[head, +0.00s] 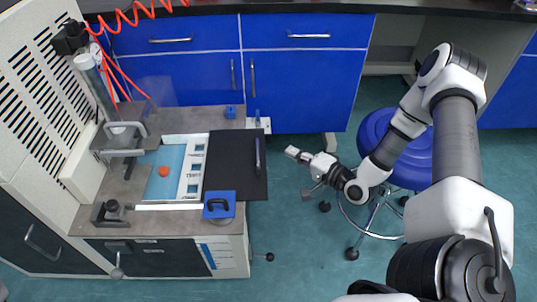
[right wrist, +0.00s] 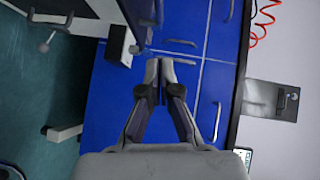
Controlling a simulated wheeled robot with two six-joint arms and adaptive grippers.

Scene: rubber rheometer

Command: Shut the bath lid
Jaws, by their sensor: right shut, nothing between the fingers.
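The bath (head: 170,165) is a light-blue basin set in the machine's worktop, with an orange-red round object in it. Its lid (head: 228,165) is a black panel that stands open, folded out to the right of the bath, with a dark bar handle (head: 258,157) near its right edge. My right gripper (head: 292,152) is shut and empty, in the air to the right of the lid and apart from it. Its closed fingers also show in the right wrist view (right wrist: 159,68). My left gripper is not in view.
Blue cabinets (head: 180,75) stand behind the machine. A blue block (head: 219,205) is at the lid's near edge, and a smaller one (head: 231,111) is beyond it. A blue stool (head: 385,140) stands behind my right arm. Open floor lies between machine and stool.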

